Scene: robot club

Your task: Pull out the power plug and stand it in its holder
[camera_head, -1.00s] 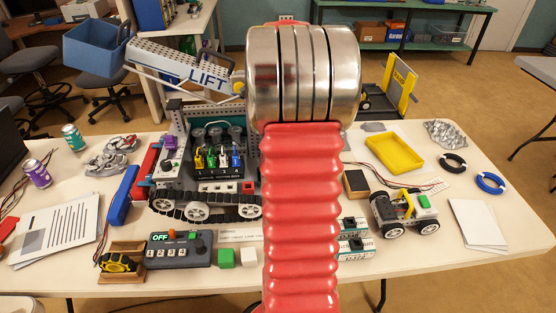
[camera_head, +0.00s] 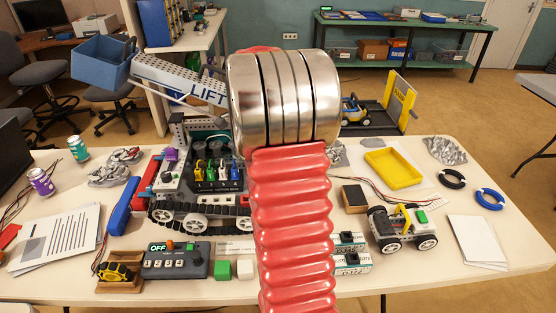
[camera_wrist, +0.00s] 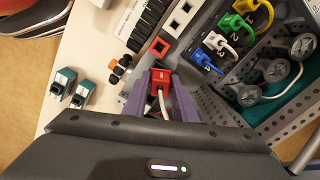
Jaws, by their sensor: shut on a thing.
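The red power plug (camera_wrist: 163,79), with its white cable, is between the purple fingers of my gripper (camera_wrist: 162,84) in the wrist view. The fingers are shut on it. A red-rimmed square socket (camera_wrist: 160,47) with a dark opening lies just beyond the plug, with a small gap visible between them. In the head view my red arm hides my gripper and the plug. I cannot tell for sure which thing is the plug's holder.
A tracked robot (camera_head: 195,215) stands on the white table (camera_head: 400,287), with coloured cables (camera_wrist: 240,22) plugged in near the socket. A control box (camera_head: 175,262) reads OFF. Two small teal-and-white boxes (camera_wrist: 62,82) (camera_wrist: 80,95), a small wheeled car (camera_head: 402,228) and a yellow tray (camera_head: 393,168) are nearby.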

